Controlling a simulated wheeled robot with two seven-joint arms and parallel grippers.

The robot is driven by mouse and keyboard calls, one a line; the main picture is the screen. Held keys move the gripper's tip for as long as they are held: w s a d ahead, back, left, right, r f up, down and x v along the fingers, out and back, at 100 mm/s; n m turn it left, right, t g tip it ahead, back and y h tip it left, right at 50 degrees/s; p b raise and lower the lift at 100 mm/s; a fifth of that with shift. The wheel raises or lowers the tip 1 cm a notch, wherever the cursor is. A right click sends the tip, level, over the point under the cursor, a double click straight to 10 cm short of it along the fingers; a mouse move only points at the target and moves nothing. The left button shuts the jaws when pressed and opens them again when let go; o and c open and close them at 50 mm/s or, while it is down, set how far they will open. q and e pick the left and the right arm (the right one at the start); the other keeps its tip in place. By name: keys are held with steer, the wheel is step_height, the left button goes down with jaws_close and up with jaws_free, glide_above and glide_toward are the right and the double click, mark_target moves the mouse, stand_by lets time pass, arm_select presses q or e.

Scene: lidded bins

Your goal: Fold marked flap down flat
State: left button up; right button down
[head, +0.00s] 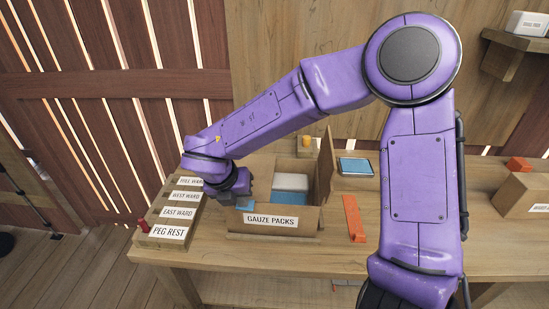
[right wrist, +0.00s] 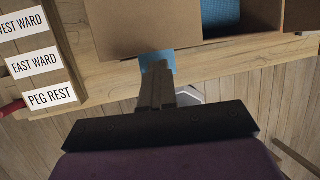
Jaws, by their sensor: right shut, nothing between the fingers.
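An open cardboard box (head: 312,190) labelled GAUZE PACKS stands on the table, with white and blue packs inside. One flap (head: 327,150) stands upright at its right side. A blue mark (head: 246,206) shows at the box's left side, just below my right gripper (head: 243,194). In the right wrist view the blue mark (right wrist: 158,58) shows beside a cardboard panel (right wrist: 140,25), at the tips of my right gripper (right wrist: 157,68). The fingers are shut with nothing between them. Whether they touch the marked piece, I cannot tell. My left gripper is out of view.
A block of ward labels (head: 168,233), with a red knob (head: 143,226), stands left of the box. An orange strip (head: 354,218) and a blue-topped item (head: 355,167) lie to its right. Another box (head: 522,192) stands far right. A shelf (head: 515,40) hangs above.

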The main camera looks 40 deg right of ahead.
steer(key=c, duration=1.2)
jaws_free()
steer(key=shift+o, duration=0.2)
steer(key=s+a+r+p, duration=0.2)
steer(key=a+r+p, duration=0.1)
steer(key=r, duration=0.3)
steer(key=shift+s+a+p, duration=0.35)
steer(key=shift+s+a, duration=0.05)
steer(key=shift+a, duration=0.05)
